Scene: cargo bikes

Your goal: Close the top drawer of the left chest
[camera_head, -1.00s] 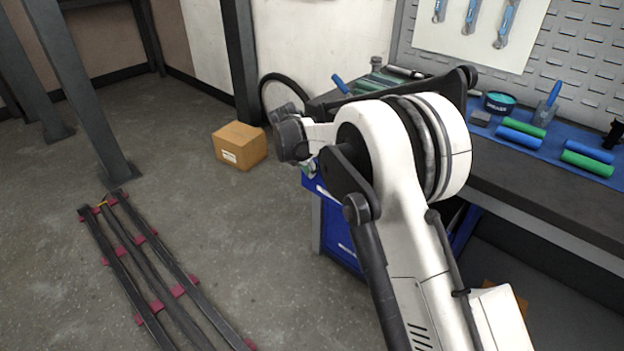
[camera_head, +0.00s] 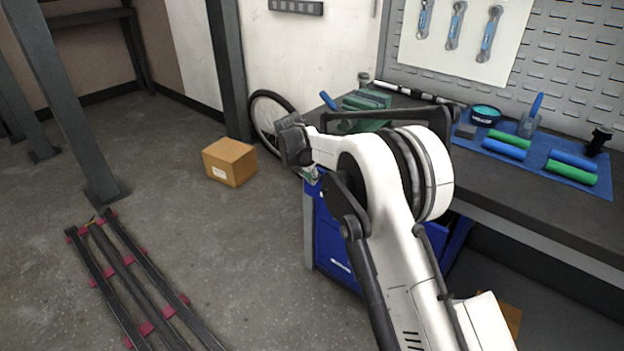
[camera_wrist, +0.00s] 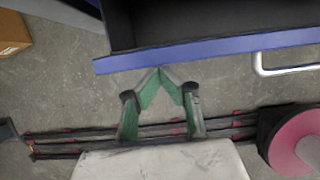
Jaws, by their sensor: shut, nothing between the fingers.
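A blue chest (camera_head: 335,245) stands under the left end of the workbench in the head view, partly hidden by my arm. In the wrist view, an open drawer (camera_wrist: 205,50) crosses the top, with a blue front edge and dark interior. Its pale bar handle (camera_wrist: 286,71) is at the right. My gripper (camera_wrist: 160,70) has green-padded fingers whose tips meet, with nothing between them. The tips show just below the drawer's front edge in the picture; I cannot tell whether they touch it. In the head view, my arm mostly hides the gripper and drawer.
A cardboard box (camera_head: 230,162) sits on the floor left of the chest. The workbench (camera_head: 500,195) carries rollers and tools at the right. Dark rails (camera_head: 130,285) with red blocks lie on the floor at lower left. Open floor lies between them and the chest.

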